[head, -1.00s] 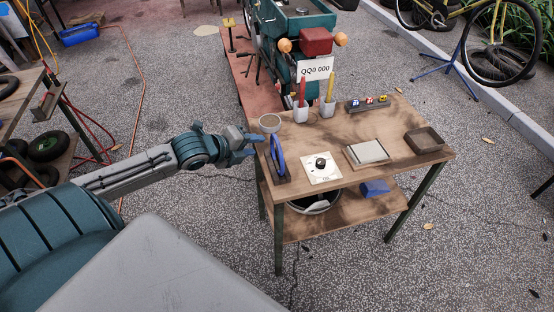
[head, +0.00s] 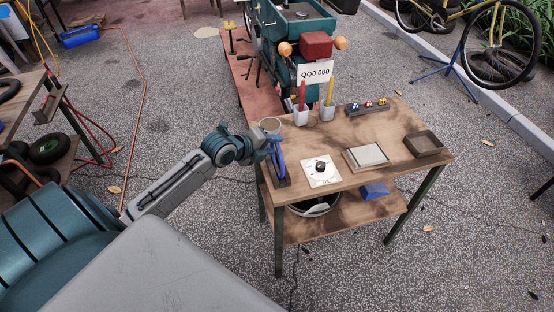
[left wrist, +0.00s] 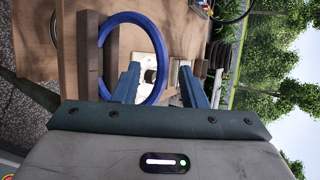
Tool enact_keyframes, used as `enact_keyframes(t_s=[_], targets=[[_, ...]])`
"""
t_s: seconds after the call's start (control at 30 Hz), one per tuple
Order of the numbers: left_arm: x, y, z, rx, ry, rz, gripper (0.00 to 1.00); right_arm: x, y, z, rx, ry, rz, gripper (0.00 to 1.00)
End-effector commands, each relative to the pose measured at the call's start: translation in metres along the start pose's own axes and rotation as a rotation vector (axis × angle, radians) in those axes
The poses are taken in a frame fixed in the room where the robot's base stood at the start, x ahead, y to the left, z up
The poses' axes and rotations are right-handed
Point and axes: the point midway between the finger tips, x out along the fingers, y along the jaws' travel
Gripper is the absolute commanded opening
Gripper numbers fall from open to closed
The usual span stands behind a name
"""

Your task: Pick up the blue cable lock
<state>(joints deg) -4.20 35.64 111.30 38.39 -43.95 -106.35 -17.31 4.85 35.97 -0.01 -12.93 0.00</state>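The blue cable lock (head: 280,160) is a blue ring standing upright in a dark holder (head: 283,183) at the left end of the wooden table. It also shows as a large ring in the left wrist view (left wrist: 136,17), with the wooden holder bars beside it. My left gripper (head: 270,143) is at the upper part of the ring. In the left wrist view its two fingers (left wrist: 158,74) are spread apart, and the ring's right side shows between them. The left finger overlaps the ring. I cannot tell whether either finger touches it. My right gripper is out of view.
The table (head: 340,131) also holds a round tin (head: 270,125), pen cups (head: 327,112), a white card with a black knob (head: 321,170), a pad (head: 367,156) and a brown tray (head: 423,144). A lower shelf holds a bowl and a blue item (head: 374,191).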

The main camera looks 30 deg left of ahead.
Motion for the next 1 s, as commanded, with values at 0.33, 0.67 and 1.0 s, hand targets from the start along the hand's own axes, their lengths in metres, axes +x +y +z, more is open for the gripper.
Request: enact_keyframes(t_s=[0.33,0.67,1.0], targets=[[0.028,-0.002,0.001,0.000,0.000,0.000,0.38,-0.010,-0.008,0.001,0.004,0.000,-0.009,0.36],[0.028,-0.001,0.001,0.000,0.000,0.001,0.11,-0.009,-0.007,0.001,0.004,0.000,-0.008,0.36],[0.028,-0.001,0.001,0.000,0.000,0.001,0.00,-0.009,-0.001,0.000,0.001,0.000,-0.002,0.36]])
